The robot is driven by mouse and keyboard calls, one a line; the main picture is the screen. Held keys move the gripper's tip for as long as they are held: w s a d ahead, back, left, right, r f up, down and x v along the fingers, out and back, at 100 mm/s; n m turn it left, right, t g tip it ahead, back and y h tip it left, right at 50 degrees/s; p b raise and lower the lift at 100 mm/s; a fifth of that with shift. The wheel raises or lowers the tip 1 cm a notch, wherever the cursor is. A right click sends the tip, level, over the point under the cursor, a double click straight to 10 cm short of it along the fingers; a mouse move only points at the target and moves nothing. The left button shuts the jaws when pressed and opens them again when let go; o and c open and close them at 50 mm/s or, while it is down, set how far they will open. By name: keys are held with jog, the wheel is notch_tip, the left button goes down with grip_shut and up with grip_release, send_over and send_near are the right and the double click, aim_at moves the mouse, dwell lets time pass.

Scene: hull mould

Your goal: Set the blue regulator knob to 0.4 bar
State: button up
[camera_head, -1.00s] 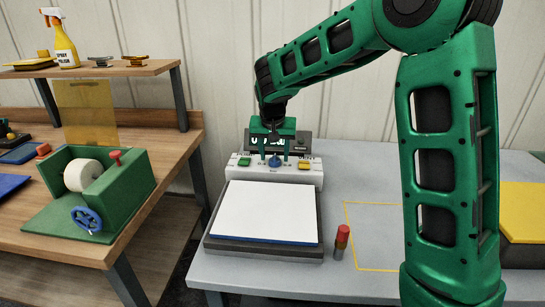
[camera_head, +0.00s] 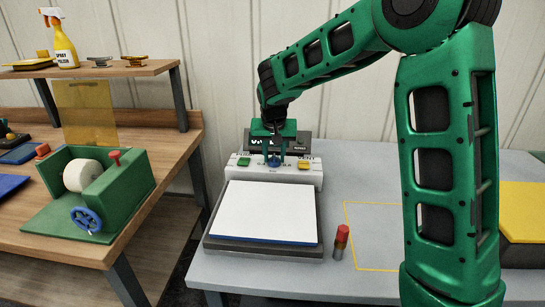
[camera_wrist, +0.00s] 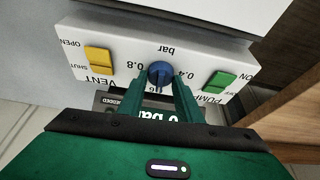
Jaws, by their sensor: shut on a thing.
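The blue regulator knob (camera_head: 274,160) sits in the middle of the white control panel (camera_head: 239,173), between a green switch and a yellow switch. In the wrist view the knob (camera_wrist: 160,73) has 0.4 and 0.8 printed beside it and "bar" beyond it. My gripper (camera_head: 274,158) reaches down from behind, and its two green fingers are shut on the knob's sides. The fingers also show in the wrist view (camera_wrist: 160,84). I cannot tell the knob's exact setting. The dark display (camera_head: 303,147) behind the panel is mostly hidden by my gripper; part of a reading ending in "bar" shows in the wrist view.
The green PUMP switch (camera_wrist: 219,82) and yellow VENT switch (camera_wrist: 99,60) flank the knob closely. A white-topped plate (camera_head: 265,212) lies in front of the panel. A red-capped cylinder (camera_head: 341,240) stands to its right on the grey table (camera_head: 235,278).

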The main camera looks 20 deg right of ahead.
jog(key=n+y, duration=0.1)
jog(key=n, duration=0.3)
jog(key=shift+d+n+y, duration=0.15)
jog(key=shift+n+y, duration=0.15)
jog(key=shift+y, duration=0.1)
jog(key=n, duration=0.2)
jog(key=n+y, duration=0.1)
jog(key=n, duration=0.1)
jog(key=shift+w+d+n+y, duration=0.1)
jog(key=shift+d+n+y, duration=0.05)
jog(key=shift+n+y, duration=0.15)
jog(key=n+g+y, duration=0.1)
jog(key=n, duration=0.2)
jog(key=shift+d+n, duration=0.15)
jog(key=shift+n, duration=0.15)
jog(key=shift+w+d+r+n+g+y, duration=0.1)
jog(key=shift+n+g+y, duration=0.2)
jog(key=shift+n, duration=0.8)
jog(key=shift+w+d+n+g+y, duration=0.15)
jog(key=shift+n+g, duration=0.25)
jog(key=shift+n, duration=0.7)
jog(key=o, duration=1)
jog(key=shift+a, duration=0.15)
jog(key=v, duration=1)
jog(key=shift+d+r, duration=0.25)
jog(key=shift+d, duration=0.05)
